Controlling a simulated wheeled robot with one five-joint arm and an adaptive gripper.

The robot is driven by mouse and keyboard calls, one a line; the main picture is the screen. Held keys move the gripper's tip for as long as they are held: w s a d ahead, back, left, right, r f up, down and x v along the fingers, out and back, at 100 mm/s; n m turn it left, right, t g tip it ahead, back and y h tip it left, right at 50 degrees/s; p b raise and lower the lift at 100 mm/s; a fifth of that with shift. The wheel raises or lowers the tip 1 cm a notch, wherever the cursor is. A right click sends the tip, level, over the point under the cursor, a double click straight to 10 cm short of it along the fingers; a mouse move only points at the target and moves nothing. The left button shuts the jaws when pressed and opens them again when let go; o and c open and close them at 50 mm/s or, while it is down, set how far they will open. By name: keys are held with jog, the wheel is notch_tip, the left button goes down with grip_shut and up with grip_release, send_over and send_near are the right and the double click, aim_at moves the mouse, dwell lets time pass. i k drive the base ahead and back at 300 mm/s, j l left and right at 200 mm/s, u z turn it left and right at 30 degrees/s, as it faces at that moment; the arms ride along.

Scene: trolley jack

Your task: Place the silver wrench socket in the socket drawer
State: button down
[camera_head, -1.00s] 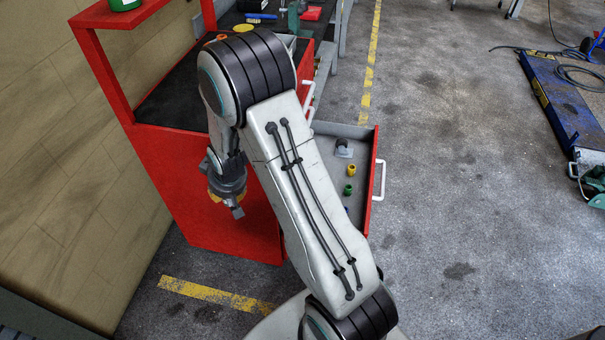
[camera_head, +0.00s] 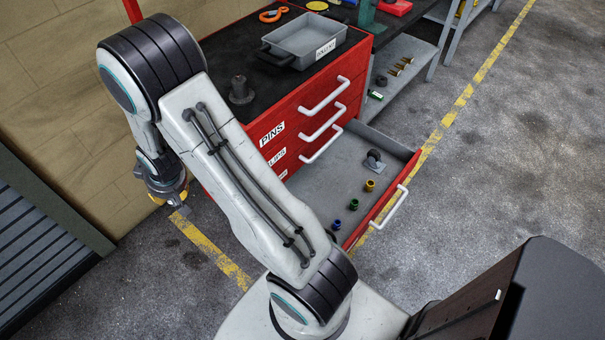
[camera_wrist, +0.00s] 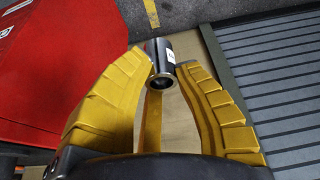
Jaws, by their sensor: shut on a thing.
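My gripper (camera_head: 179,206) hangs at the left in the head view, low beside the red cabinet and outside the open drawer. In the wrist view my gripper's yellow fingers (camera_wrist: 165,60) are shut on the silver wrench socket (camera_wrist: 160,66), a shiny cylinder with a dark open end and a small white label. The open bottom drawer (camera_head: 318,180) is grey inside, to the right of my arm. It holds a yellow socket (camera_head: 370,185), a green socket (camera_head: 353,204) and a blue socket (camera_head: 336,224). My arm hides part of the drawer's left side.
The red cabinet (camera_head: 312,118) has shut drawers above the open one. On its top are a grey tray (camera_head: 305,40) and a dark fitting (camera_head: 240,90). A wheeled caster-like part (camera_head: 374,160) lies in the open drawer. A slatted shutter (camera_head: 40,250) stands at the left.

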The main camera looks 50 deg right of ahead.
aim_at(334, 175)
jog(key=k+l+u, duration=0.2)
jog(key=u, duration=0.2)
jog(key=k+l+u, duration=0.25)
jog(key=l+u, duration=0.15)
jog(key=k+l+u, duration=0.2)
jog(key=u, duration=0.25)
jog(key=k+u, duration=0.4)
jog(key=k+l+u, duration=0.1)
jog(key=u, duration=0.3)
jog(key=k+j, duration=0.05)
jog(key=k, duration=0.05)
